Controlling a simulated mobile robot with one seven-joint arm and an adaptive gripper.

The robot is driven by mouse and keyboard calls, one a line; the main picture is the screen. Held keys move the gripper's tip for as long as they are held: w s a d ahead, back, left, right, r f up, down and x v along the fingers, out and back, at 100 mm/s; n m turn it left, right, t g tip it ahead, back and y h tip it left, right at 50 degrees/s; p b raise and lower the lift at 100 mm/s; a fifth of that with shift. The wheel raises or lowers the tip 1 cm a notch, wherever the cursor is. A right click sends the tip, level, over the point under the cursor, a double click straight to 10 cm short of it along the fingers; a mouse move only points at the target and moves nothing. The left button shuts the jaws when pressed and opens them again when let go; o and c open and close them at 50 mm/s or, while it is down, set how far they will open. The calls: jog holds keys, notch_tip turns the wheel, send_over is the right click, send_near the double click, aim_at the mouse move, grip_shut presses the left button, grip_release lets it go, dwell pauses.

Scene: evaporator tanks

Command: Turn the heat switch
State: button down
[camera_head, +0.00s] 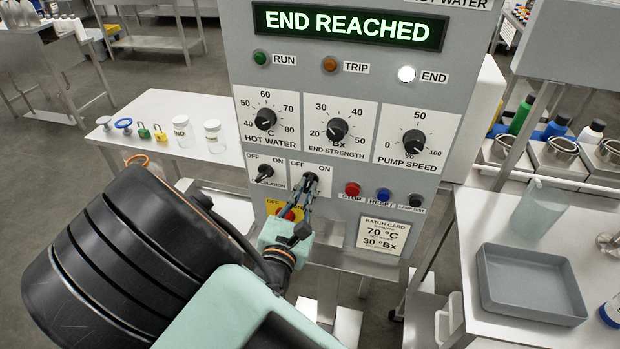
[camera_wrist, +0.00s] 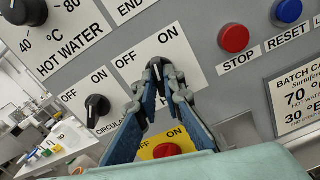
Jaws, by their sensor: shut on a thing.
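The heat switch (camera_head: 310,177) is a small black rotary knob on a white OFF/ON plate, right of the circulation switch. It also shows in the wrist view (camera_wrist: 158,63). My gripper (camera_head: 308,187) reaches up to it from below. In the wrist view its two fingers (camera_wrist: 160,75) are shut on the knob from both sides. The fingers cover most of the knob and the plate's lower label, so I cannot tell which way the knob points. The circulation switch (camera_head: 264,172) is a similar black knob beside it.
The panel display (camera_head: 347,25) reads END REACHED and the END lamp (camera_head: 406,74) is lit white. A red stop button (camera_head: 352,189) and blue reset button (camera_head: 384,194) sit close to the right. A red knob on yellow (camera_wrist: 167,150) lies just below my fingers.

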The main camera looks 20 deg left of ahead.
dwell(0.3)
jog(key=shift+r+n+p, duration=0.2)
jog(key=shift+n+p, duration=0.5)
jog(key=shift+f+n, duration=0.2)
jog(key=shift+n, duration=0.2)
jog(key=shift+r+n+p, duration=0.2)
jog(key=shift+n+p, duration=0.3)
jog(key=shift+p, duration=0.3)
jog(key=shift+f+n, duration=0.15)
jog(key=shift+n, duration=0.35)
jog(key=shift+p, duration=0.45)
